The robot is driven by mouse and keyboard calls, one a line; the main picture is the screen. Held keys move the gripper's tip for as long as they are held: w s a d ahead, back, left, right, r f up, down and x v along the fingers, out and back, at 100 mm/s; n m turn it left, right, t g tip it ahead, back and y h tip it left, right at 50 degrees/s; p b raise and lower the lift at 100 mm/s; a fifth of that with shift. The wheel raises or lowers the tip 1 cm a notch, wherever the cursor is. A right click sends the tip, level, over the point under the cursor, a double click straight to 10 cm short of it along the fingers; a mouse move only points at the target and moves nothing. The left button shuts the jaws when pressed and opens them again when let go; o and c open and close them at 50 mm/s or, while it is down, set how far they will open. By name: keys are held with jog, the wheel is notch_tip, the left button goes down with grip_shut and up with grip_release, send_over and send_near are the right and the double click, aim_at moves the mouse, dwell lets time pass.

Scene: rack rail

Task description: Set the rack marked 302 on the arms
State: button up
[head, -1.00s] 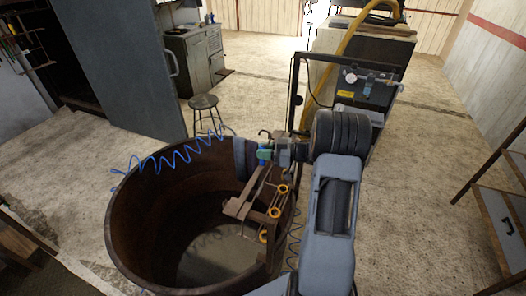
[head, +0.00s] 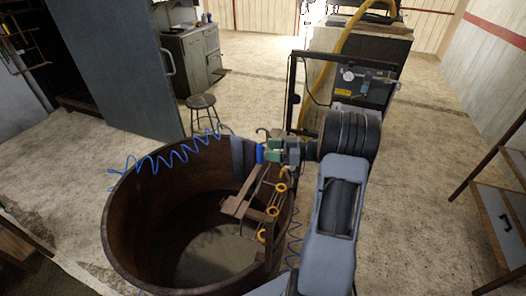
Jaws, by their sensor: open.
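My gripper (head: 273,150) is open, with green fingertips, above the far right rim of a rusty round tub (head: 118,235). A small blue piece (head: 260,154) stands just left of the fingertips; I cannot tell whether they touch it. Below it, a brown metal frame with several orange rings (head: 272,211) runs down along the tub's right inner side. Brown arms (head: 236,207) jut left from near this frame inside the tub. No number 302 can be read, so I cannot tell which piece is the marked rack. My arm hides part of the tub's right side.
A coiled blue hose (head: 160,162) lies over the tub's far rim. A dark upright frame (head: 293,90) and a machine with a yellow hose (head: 352,35) stand behind my gripper. A stool (head: 202,103) stands beyond the tub.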

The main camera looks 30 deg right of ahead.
jog(key=f+b+v, duration=0.1)
jog(key=b+v, duration=0.1)
jog(key=v, duration=0.8)
jog(key=w+d+f+m+h, duration=0.1)
jog(key=d+f+m+h, duration=0.1)
jog(key=d+m+h, duration=0.6)
jog(key=w+d+f+m+h, duration=0.15)
jog(key=d+h, duration=0.25)
jog(key=h, duration=0.7)
jog(key=s+a+r+g+y, duration=0.1)
jog(key=s+a, duration=0.4)
jog(key=a, duration=0.6)
jog(key=s+a+r+m+g+y, duration=0.1)
jog(key=s+a+r, duration=0.3)
jog(key=a, duration=0.8)
jog(key=s+a+r+g+y, duration=0.2)
jog(key=s+a, duration=0.5)
jog(key=a, duration=0.4)
jog(key=shift+s+a+r+m+g+y, duration=0.35)
jog(key=shift+r+g, duration=0.25)
jog(key=shift+g, duration=0.2)
